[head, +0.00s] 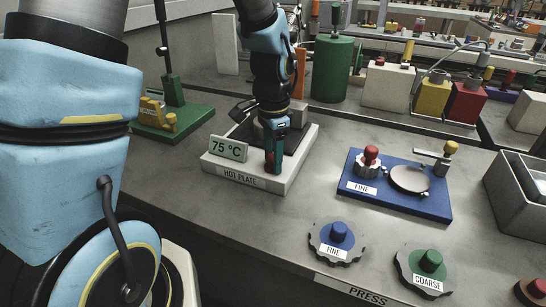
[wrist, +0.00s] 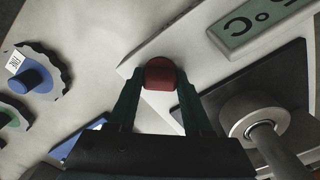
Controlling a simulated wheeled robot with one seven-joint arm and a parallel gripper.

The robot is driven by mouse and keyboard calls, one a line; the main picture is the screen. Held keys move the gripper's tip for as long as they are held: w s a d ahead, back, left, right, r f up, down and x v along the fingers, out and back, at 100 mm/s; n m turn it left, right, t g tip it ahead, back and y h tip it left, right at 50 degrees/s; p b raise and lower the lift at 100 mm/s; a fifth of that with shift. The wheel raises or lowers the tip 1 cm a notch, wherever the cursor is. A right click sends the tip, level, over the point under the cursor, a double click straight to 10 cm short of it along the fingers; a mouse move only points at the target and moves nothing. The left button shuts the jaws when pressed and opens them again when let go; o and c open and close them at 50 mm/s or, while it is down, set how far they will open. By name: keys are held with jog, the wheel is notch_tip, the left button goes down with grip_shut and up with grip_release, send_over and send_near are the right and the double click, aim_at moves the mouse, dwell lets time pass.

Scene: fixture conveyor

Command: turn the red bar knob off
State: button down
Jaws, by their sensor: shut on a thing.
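The hot plate (head: 216,166) is a white box with a dark top, a "HOT PLATE" label and a display (head: 228,148) reading 75 °C. The red bar knob (wrist: 160,74) shows in the wrist view between the two dark green fingers of my gripper (wrist: 160,88). My gripper (head: 274,158) reaches down to the front right of the hot plate in the head view and is shut on the knob. Only a bit of red shows beside the fingers there, so the knob's angle is hard to tell.
A metal vessel (wrist: 254,116) stands on the dark plate close beside my gripper. A blue board (head: 430,205) with a red-topped part and a round dish lies to the right. Blue (head: 339,233) and green (head: 430,262) dials sit in front. A green stand (head: 172,122) is behind left.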

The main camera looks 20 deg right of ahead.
aim_at(272, 157)
jog(key=n, duration=0.4)
jog(key=shift+n, duration=2.1)
jog(key=shift+c, duration=1.6)
grip_release()
notch_tip(272, 157, up, 11)
jog(key=b, duration=0.1)
jog(key=shift+f, duration=0.1)
